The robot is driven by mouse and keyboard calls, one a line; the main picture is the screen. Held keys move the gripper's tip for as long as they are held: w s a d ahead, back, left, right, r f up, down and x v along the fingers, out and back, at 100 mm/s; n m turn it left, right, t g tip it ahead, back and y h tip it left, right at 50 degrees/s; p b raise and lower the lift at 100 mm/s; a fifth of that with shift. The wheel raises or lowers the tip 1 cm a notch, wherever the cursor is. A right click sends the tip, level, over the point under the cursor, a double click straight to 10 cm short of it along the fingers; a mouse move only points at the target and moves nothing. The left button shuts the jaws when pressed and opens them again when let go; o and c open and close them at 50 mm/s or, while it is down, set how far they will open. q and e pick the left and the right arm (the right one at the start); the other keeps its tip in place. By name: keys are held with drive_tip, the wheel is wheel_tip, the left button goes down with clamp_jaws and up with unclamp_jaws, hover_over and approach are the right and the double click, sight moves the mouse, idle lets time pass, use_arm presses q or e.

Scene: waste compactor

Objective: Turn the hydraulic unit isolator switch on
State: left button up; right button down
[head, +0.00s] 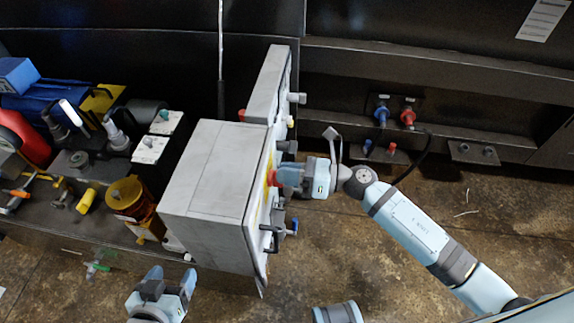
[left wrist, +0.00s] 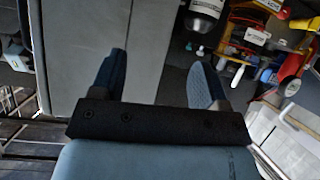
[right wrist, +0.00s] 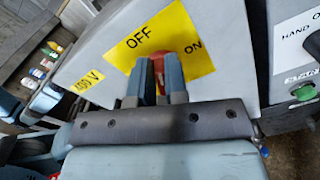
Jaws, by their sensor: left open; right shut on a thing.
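The isolator switch is a red handle (right wrist: 158,66) on a yellow label (right wrist: 205,52) marked OFF and ON, on the front of a grey cabinet (head: 205,190). My right gripper (right wrist: 158,78) is shut on the red handle, which is mostly hidden between the fingers. The handle lies between the two words; its exact setting is hard to tell. In the head view the right gripper (head: 284,177) reaches the cabinet front from the right. My left gripper (head: 170,276) is open and empty, below and left of the cabinet. It also shows open in the left wrist view (left wrist: 160,72).
A panel with a green START button (right wrist: 303,93) and a HAND label is right of the switch. Tools and bottles crowd the bench (head: 30,225) at left. Blue and red couplings (head: 407,117) are on the back wall.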

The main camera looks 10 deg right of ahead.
drive_tip(key=m+p, duration=0.1)
drive_tip(key=m, duration=0.1)
drive_tip(key=m+p, duration=0.1)
drive_tip(key=p, duration=0.1)
drive_tip(key=shift+w+d+m, duration=0.1)
drive_tip(key=shift+w+m, duration=0.1)
drive_tip(key=shift+m, duration=0.2)
drive_tip(key=m+p, duration=0.2)
drive_tip(key=shift+w+f+m, duration=0.1)
drive_tip(key=shift+w+m, duration=0.05)
drive_tip(key=shift+m, duration=0.15)
use_arm(q)
drive_tip(key=r+p, duration=0.2)
drive_tip(key=p, duration=0.1)
drive_tip(key=a+r+g+p, duration=0.1)
drive_tip(key=shift+s+y+p, duration=0.3)
drive_tip(key=shift+s, duration=0.05)
use_arm(e)
drive_tip(key=m, duration=0.3)
drive_tip(key=f+m, duration=0.1)
drive_tip(key=m, duration=0.2)
drive_tip(key=shift+w+d+f, duration=0.1)
drive_tip(key=shift+f, duration=0.05)
drive_tip(key=shift+m, duration=0.3)
use_arm(q)
drive_tip(key=shift+a, duration=0.15)
